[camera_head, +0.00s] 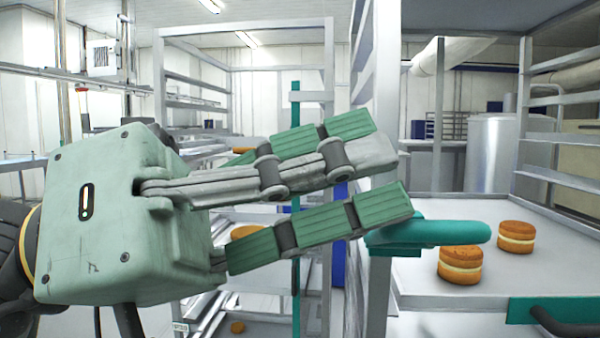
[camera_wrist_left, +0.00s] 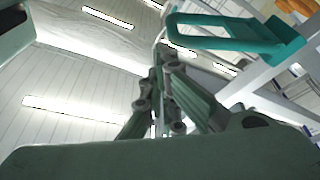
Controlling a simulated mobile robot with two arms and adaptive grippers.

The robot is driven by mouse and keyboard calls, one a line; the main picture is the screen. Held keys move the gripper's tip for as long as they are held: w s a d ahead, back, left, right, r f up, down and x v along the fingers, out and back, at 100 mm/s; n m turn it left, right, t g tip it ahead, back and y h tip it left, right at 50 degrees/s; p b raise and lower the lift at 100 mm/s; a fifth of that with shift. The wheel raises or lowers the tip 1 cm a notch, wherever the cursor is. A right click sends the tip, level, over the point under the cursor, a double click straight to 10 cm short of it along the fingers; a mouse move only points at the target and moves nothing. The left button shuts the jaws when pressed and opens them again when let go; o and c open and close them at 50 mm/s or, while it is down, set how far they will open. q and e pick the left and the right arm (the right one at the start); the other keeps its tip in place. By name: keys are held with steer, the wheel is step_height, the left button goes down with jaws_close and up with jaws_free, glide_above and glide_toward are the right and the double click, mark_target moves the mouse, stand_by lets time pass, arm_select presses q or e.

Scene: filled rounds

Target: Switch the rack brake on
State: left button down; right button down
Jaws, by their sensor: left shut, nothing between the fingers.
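A teal loop-shaped part (camera_head: 430,232) sticks out from the near post of the rack on the right; it also shows in the wrist view (camera_wrist_left: 230,32). It may be the brake lever, but its on or off position cannot be told. My left gripper (camera_head: 396,180) comes in from the left, shut and empty. Its lower fingertip overlaps the post end of the teal part in the head view; contact cannot be told. In the wrist view the fingers (camera_wrist_left: 160,70) point up toward the ceiling, left of the teal part. My right gripper is not in view.
The rack's tray (camera_head: 440,305) holds two filled rounds, one nearer (camera_head: 460,265) and one farther right (camera_head: 516,236). A teal bracket with a dark handle (camera_head: 555,318) is at the lower right. Another rack (camera_head: 245,60) stands behind my gripper, with rounds on its shelves.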

arm_select(q)
steer(key=shift+a, duration=0.1)
steer(key=v, duration=1.1)
steer(key=shift+a+f, duration=0.15)
steer(key=shift+a, duration=0.25)
